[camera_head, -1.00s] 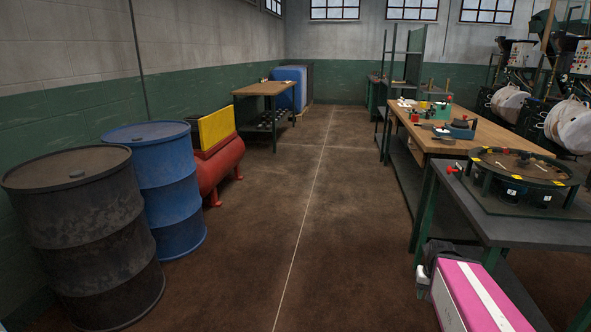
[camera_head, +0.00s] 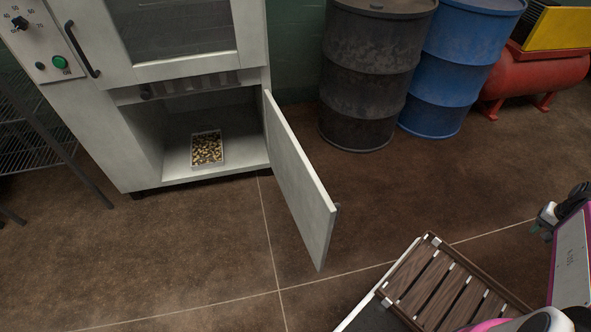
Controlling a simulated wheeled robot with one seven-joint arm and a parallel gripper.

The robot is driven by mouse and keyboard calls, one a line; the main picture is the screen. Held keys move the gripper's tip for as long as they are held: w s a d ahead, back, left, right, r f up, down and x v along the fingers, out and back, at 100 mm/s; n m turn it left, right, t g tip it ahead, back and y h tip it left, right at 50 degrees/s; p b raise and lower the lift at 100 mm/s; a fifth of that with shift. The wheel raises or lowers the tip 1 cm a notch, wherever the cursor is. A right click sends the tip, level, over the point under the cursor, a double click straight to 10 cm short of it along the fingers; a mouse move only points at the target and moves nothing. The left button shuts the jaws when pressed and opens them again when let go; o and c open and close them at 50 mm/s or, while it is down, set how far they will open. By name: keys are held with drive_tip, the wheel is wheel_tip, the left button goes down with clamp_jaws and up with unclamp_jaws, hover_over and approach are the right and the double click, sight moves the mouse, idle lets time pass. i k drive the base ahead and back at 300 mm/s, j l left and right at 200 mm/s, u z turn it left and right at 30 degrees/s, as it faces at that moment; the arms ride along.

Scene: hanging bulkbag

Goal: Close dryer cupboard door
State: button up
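The dryer (camera_head: 190,75) is a tall off-white cabinet at the upper left. Its lower cupboard door (camera_head: 300,180) stands wide open, hinged at the right side of the opening and swung out over the floor. A small dark handle (camera_head: 336,207) shows at the door's free edge. Inside the open cupboard, a white tray (camera_head: 207,149) of small brown and yellowish pieces lies on the bottom. My gripper (camera_head: 545,220) is at the right edge, well to the right of the door and apart from it. It is small and partly hidden, so its opening is unclear.
A dark drum (camera_head: 370,75) and a blue drum (camera_head: 455,70) stand behind and right of the door. A red tank (camera_head: 535,75) is at the upper right. A wire rack (camera_head: 35,130) stands left of the dryer. The floor in front of the cupboard is clear.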

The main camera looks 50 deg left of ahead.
sight(315, 214)
drive_tip(key=i+u, duration=0.15)
drive_tip(key=i, duration=0.5)
drive_tip(key=i+l+u, duration=0.15)
drive_tip(key=i, duration=0.5)
drive_tip(key=l+u, duration=0.1)
drive_tip(key=u, duration=3.15)
